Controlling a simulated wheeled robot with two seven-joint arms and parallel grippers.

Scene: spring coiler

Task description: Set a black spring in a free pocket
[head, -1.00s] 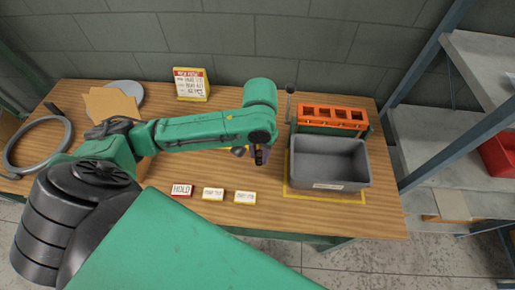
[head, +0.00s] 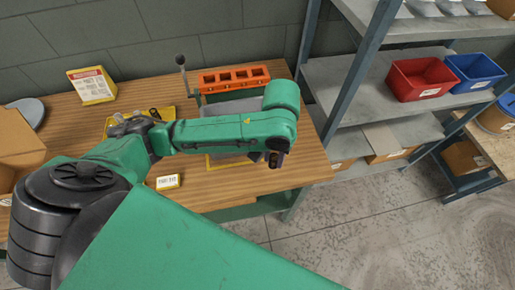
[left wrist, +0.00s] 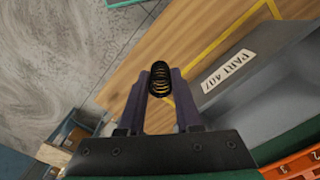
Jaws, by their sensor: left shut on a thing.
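My left gripper (head: 274,160) is shut on a black coiled spring (left wrist: 159,78), which shows between the two fingertips in the left wrist view. The gripper is above the table's right end, just to the right of the grey bin. In the head view the spring cannot be made out clearly. An orange block (head: 235,79) with several dark square pockets stands at the back of the table, behind my left forearm; no spring can be made out in its pockets. A corner of it shows in the left wrist view (left wrist: 300,165). My right gripper is not in view.
The grey bin (left wrist: 285,80), labelled PART 407, stands near the block, partly hidden by my arm in the head view. An upright lever (head: 183,65) stands left of the block. A yellow tray (head: 168,114) lies farther left. A metal shelf (head: 350,85) stands right of the table.

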